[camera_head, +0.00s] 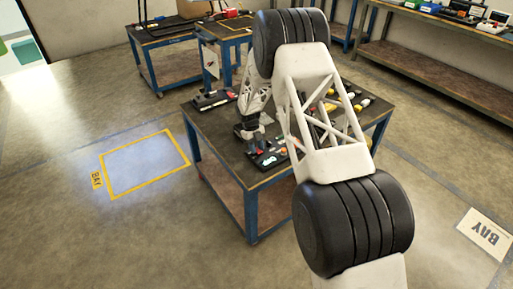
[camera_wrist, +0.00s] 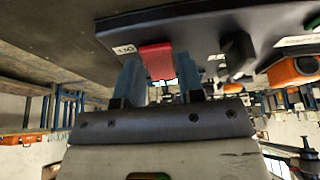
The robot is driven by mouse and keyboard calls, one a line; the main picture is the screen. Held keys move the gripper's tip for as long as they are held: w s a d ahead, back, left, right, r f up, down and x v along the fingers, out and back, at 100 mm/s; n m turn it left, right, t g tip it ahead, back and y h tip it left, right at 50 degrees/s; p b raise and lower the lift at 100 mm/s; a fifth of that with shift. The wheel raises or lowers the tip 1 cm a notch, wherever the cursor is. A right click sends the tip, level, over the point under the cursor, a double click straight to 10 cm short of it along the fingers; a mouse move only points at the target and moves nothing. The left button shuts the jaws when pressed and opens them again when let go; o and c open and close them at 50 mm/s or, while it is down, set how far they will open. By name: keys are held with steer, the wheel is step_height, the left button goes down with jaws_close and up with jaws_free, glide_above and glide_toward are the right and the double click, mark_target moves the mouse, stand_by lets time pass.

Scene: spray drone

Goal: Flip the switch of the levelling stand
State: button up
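A dark control box (camera_head: 268,160) with a red switch (camera_head: 258,152) lies near the front edge of the blue-legged table. In the wrist view the red switch (camera_wrist: 157,61) stands out from the edge of the dark box (camera_wrist: 205,22), beside a small white label whose text I cannot read surely. My gripper (camera_wrist: 160,75) has its two blue-grey fingers apart, one on each side of the red switch. I cannot tell whether either finger touches it. In the head view my gripper (camera_head: 250,137) is just above the box, its fingers hard to make out.
A dark knob (camera_wrist: 237,52) and an orange part (camera_wrist: 293,70) are close to the switch. Other devices (camera_head: 213,99) lie on the table (camera_head: 225,150). Another bench (camera_head: 430,75) stands at the right. The floor at left, with a yellow marked bay (camera_head: 145,165), is clear.

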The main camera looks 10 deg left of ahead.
mark_target(258, 150)
steer(key=c, duration=0.5)
steer(key=shift+s+d+t+y, duration=0.1)
steer(key=shift+t+y, duration=0.2)
steer(key=shift+s+d+r+t+y, duration=0.1)
steer(key=shift+t+y, duration=0.55)
steer(key=shift+s+d+t+y, duration=0.1)
steer(key=shift+t+y, duration=0.55)
steer(key=o, duration=0.9)
steer(key=shift+o, duration=0.2)
steer(key=shift+r, duration=3.9)
